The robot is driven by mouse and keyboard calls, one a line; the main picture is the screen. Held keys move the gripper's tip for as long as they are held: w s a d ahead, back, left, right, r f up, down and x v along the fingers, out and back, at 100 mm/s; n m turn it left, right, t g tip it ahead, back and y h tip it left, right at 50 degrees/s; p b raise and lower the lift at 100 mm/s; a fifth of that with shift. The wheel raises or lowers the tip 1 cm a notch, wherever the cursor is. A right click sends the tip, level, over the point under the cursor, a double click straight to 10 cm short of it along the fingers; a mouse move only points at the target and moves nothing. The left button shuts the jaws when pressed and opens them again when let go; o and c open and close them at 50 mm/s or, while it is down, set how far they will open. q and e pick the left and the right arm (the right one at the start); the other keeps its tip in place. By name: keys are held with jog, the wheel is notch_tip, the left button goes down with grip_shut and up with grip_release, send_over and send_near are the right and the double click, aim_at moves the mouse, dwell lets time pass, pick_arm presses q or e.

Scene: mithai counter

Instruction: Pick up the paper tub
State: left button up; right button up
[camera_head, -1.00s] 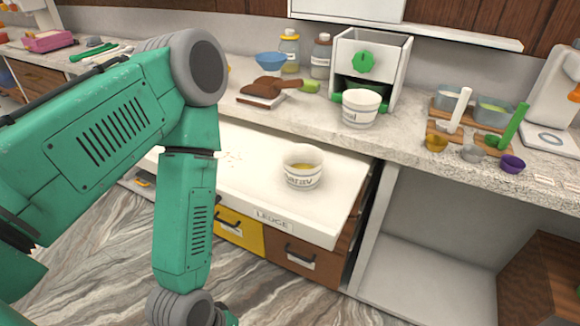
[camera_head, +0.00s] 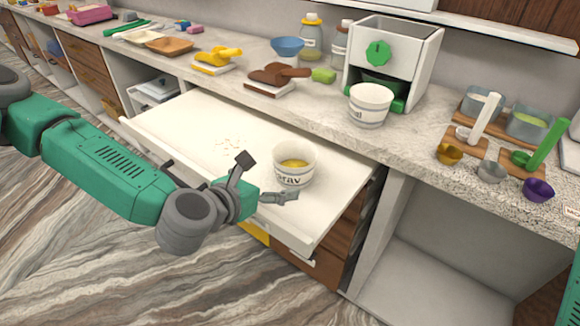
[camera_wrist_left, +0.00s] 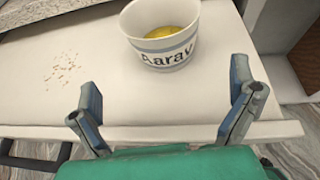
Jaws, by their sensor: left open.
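A white paper tub (camera_head: 293,172) with a blue band, the name "Aarav" and yellow contents stands upright on the white pull-out ledge (camera_head: 200,118). It also shows in the left wrist view (camera_wrist_left: 163,52), just ahead of the fingers. My left gripper (camera_head: 265,178) is open at the ledge's front edge, its two fingers spread wide, with nothing between them. The tub is close in front of it. A second white tub (camera_head: 370,106), its lettering partly hidden, stands on the counter before the white dispenser. My right gripper is out of view.
The dispenser (camera_head: 392,60) with a green knob stands at the back of the counter. Crumbs (camera_head: 232,143) lie on the ledge left of the tub. The rest of the ledge is clear.

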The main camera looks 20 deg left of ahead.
aim_at(286, 175)
pick_arm(q)
jog(key=w, duration=0.1)
jog(key=w+d+f, duration=0.1)
jog(key=w, duration=0.1)
jog(key=w+d, duration=0.1)
jog(key=shift+w+d+f, duration=0.2)
jog(key=shift+d+f, duration=0.05)
jog(key=shift+f, duration=0.15)
jog(key=x, duration=0.2)
jog(key=a+x, duration=0.1)
jog(key=x, duration=0.1)
jog(key=shift+w+f, duration=0.15)
jog(key=shift+w, duration=0.35)
jog(key=shift+w+d, duration=0.1)
jog(key=shift+d, duration=0.4)
jog(key=c, duration=1.1)
jog(key=shift+c, duration=0.2)
